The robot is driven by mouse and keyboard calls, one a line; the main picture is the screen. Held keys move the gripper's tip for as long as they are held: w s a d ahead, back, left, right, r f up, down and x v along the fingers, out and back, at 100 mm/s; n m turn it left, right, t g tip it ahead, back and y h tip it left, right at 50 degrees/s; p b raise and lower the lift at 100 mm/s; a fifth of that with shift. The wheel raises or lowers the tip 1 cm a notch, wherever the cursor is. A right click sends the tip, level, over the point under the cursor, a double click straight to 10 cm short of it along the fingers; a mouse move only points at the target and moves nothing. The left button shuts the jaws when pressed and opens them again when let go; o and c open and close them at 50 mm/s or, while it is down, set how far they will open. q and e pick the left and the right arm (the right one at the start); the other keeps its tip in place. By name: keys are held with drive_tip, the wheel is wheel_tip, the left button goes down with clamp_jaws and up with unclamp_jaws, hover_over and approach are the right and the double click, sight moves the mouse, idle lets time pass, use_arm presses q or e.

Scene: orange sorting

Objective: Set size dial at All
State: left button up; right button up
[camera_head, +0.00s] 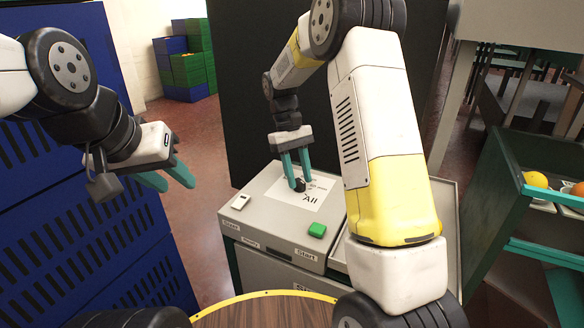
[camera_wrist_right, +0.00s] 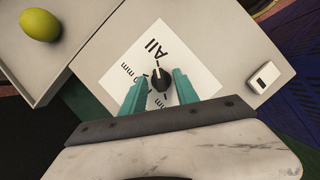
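The black size dial (camera_head: 299,185) sits on a white label sheet on top of the grey machine (camera_head: 262,217). In the right wrist view the dial (camera_wrist_right: 160,80) has a white pointer mark directed up toward the printed word "All" (camera_wrist_right: 156,48). A "mm" marking is partly hidden by the fingers. My right gripper (camera_head: 301,180) points down over the dial, its two teal fingers (camera_wrist_right: 160,84) on either side of it. A gap shows between the fingers and the dial, so it is open. My left gripper (camera_head: 179,184) is open and empty, left of the machine.
A green button (camera_head: 317,230) and a white switch (camera_head: 240,202) are on the machine's top. A yellow-green fruit (camera_wrist_right: 41,25) lies on the adjoining grey surface. Blue crates (camera_head: 100,245) stand at left. A green-sided rack (camera_head: 530,205) with fruit stands at right.

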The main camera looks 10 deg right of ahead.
drive_tip(key=v, duration=0.7)
drive_tip(key=shift+w+r, duration=0.15)
drive_tip(key=shift+r, duration=0.2)
wheel_tip(320, 180, up, 5)
drive_tip(key=t+y, duration=0.1)
drive_tip(key=t, duration=0.1)
hover_over(303, 183)
drive_tip(key=s+d+r+m+t+y, duration=0.2)
drive_tip(key=s+r+t, duration=0.15)
drive_tip(key=s, duration=0.35)
drive_tip(key=s+m+t+y, duration=0.1)
drive_tip(key=s+t, duration=0.3)
drive_tip(key=s, duration=0.8)
drive_tip(key=shift+s+d+m+t, duration=0.25)
drive_tip(key=shift+s+m+t, duration=0.15)
drive_tip(key=shift+m, duration=0.3)
